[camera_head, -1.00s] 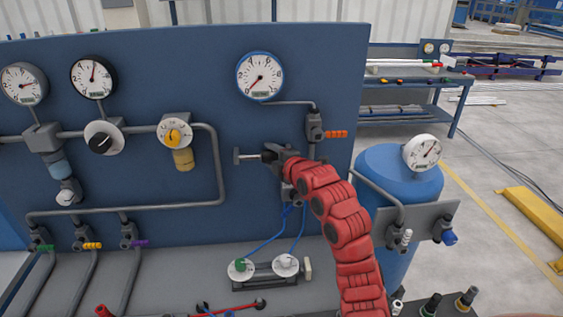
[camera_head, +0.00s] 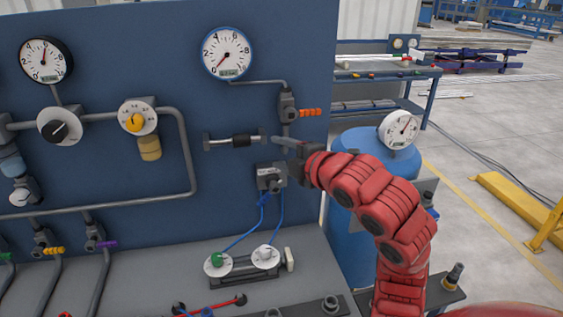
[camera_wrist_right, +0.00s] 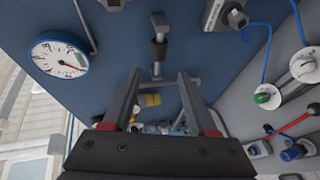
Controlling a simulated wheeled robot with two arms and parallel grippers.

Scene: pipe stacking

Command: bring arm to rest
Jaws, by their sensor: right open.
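My red right arm reaches in from the lower right in the head view. Its right gripper (camera_head: 288,142) is just right of a short horizontal bar with a black grip (camera_head: 240,140) on the blue panel (camera_head: 120,180). In the right wrist view the two fingers of the right gripper (camera_wrist_right: 161,80) stand apart with nothing between them. The bar (camera_wrist_right: 158,48) lies beyond the fingertips there and looks clear of them. My left gripper is not in view.
A blue-rimmed gauge (camera_head: 227,53) and an orange-handled valve (camera_head: 289,108) sit close above the gripper. A grey box with blue hoses (camera_head: 271,178) is just below. A blue tank (camera_head: 365,160) with a gauge stands right of the panel.

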